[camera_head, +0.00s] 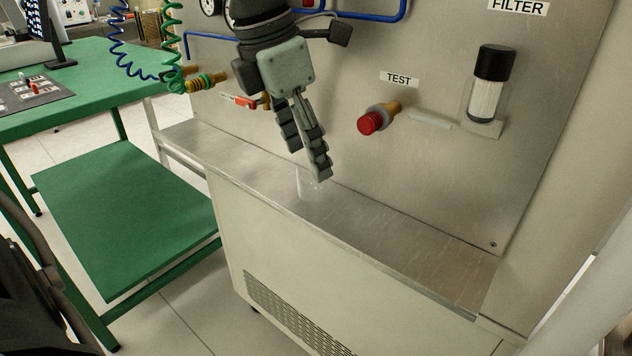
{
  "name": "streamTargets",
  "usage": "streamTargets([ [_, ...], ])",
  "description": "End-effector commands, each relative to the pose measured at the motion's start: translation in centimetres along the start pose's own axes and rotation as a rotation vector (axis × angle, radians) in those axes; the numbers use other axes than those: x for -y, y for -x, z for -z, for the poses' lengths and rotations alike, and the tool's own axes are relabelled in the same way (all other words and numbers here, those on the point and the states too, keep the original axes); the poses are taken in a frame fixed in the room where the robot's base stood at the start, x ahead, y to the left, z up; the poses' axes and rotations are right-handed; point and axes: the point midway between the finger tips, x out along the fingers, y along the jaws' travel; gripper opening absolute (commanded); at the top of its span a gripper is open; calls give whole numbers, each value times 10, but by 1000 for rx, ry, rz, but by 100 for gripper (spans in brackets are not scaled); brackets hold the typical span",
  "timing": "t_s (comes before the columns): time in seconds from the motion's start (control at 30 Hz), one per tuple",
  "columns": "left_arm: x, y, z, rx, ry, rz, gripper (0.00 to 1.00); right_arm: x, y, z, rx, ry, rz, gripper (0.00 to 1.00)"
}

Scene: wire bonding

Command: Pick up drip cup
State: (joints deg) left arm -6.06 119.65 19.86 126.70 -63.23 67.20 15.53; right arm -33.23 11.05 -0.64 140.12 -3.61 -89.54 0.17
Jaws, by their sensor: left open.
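The drip cup (309,189) is a small clear cup standing on the metal ledge (400,236) of the cabinet. My left gripper (308,165) comes down from above, with its fingers pointing down at the cup. The fingers are open, and one fingertip overlaps the cup's rim in the picture. I cannot tell whether they touch it. The fingers partly hide the top of the cup. My right gripper is not in view.
A red-capped fitting (372,122) under the TEST label juts from the metal panel (420,30). A filter (487,90) with a black top is mounted at the right. Blue and green coiled hoses (172,50) hang at the left, by a green table (100,85). The ledge right of the cup is clear.

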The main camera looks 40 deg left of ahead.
Motion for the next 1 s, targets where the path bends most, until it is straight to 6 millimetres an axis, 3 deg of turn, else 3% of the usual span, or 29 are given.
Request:
streamTargets([
  [0.3, 1, -45, 5, -2, 0, 4, 64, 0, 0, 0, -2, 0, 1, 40],
  [0.63, 1, -50, 4, 2, 0, 3, 63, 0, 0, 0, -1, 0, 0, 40],
  [0.9, 1, -50, 4, 3, 0, 3, 29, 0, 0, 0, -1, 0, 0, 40],
  [1.0, 1, -50, 4, 3, 0, 3, 22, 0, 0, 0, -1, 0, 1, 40],
])
